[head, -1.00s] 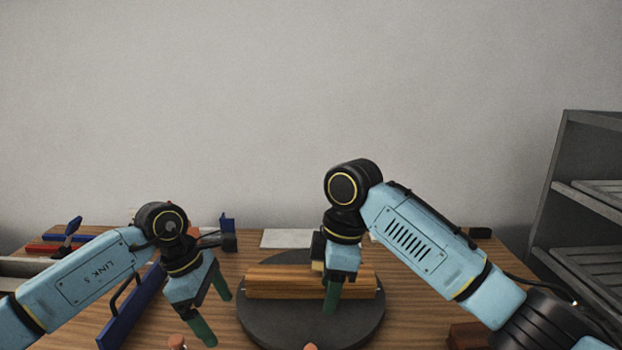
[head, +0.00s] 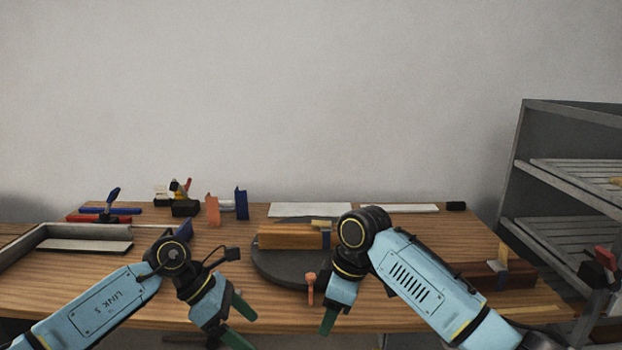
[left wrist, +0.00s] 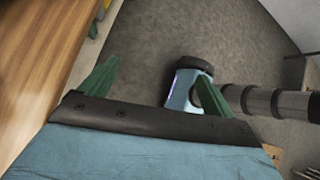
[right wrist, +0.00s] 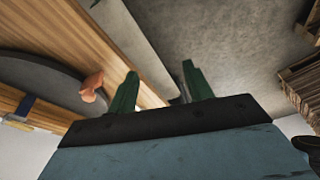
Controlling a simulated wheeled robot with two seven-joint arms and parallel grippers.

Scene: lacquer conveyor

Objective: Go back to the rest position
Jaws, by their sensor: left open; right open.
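My right gripper (head: 328,318) is in front of the table's front edge in the head view, pointing down. In the right wrist view its green fingers (right wrist: 160,88) are apart with nothing between them. My left gripper (head: 246,325) hangs near the table's front edge, to the left of the right one. In the left wrist view its green fingers (left wrist: 155,90) are spread wide and empty, above the floor. Both grippers are clear of the wooden block (head: 285,238) on the dark round turntable (head: 285,272).
An orange-topped peg-like thing (head: 311,285) stands at the turntable's front. A tray (head: 45,235), clamps (head: 110,208) and small holders are at the left and back of the wooden table (head: 110,290). A grey shelf rack (head: 520,160) stands at the right.

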